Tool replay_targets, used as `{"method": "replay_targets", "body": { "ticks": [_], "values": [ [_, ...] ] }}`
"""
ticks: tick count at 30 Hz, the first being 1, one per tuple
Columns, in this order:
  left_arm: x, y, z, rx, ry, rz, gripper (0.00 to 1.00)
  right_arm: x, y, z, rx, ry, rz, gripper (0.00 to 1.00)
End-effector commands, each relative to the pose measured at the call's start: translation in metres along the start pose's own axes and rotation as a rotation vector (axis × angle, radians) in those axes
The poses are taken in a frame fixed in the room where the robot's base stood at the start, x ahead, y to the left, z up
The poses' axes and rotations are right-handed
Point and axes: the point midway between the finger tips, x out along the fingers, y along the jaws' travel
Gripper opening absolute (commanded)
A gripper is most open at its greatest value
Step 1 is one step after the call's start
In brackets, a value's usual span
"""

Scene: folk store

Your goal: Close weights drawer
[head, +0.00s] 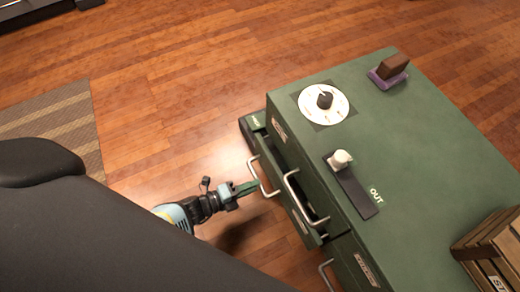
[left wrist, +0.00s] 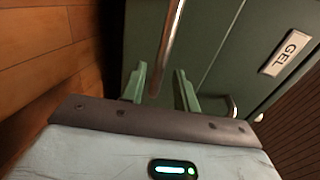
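The green cabinet (head: 440,140) has drawers with metal handles on its left side. One drawer front (head: 288,190) stands out from the cabinet, with a dark gap behind it. I cannot read which drawer is the weights one; a label in the left wrist view (left wrist: 285,52) reads "GEL". My left gripper (head: 248,187) is at the leftmost handle (head: 262,178). In the left wrist view its two green fingers (left wrist: 160,88) are apart, with a metal handle bar (left wrist: 170,40) showing between them; I cannot tell if they touch it. My right gripper is not in view.
The cabinet top carries a round dial (head: 324,102), a black plate with a pale knob (head: 350,185), a brown block on a purple base (head: 390,70) and a wooden crate (head: 490,250). Another handle (head: 327,275) is lower down. Wooden floor left of the cabinet is open, with a mat (head: 60,120).

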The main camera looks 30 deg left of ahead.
Motion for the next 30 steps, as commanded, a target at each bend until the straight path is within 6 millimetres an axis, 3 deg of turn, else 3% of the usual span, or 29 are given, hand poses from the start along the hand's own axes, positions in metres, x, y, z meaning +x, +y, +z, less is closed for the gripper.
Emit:
{"method": "replay_targets", "body": {
  "ticks": [7, 18, 26, 30],
  "values": [
    [0.03, 0.001, 0.0, 0.001, 0.0, 0.0, 0.3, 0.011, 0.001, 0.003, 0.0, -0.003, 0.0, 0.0],
    [0.036, 0.0, 0.0, 0.001, -0.001, 0.001, 0.3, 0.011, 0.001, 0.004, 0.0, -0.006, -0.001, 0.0],
    [0.036, 0.0, 0.0, 0.001, -0.001, 0.001, 0.0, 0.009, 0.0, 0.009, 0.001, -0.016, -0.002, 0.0],
    [0.036, 0.0, 0.001, 0.001, -0.001, 0.001, 0.0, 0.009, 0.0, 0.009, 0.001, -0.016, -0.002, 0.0]
  ]
}}
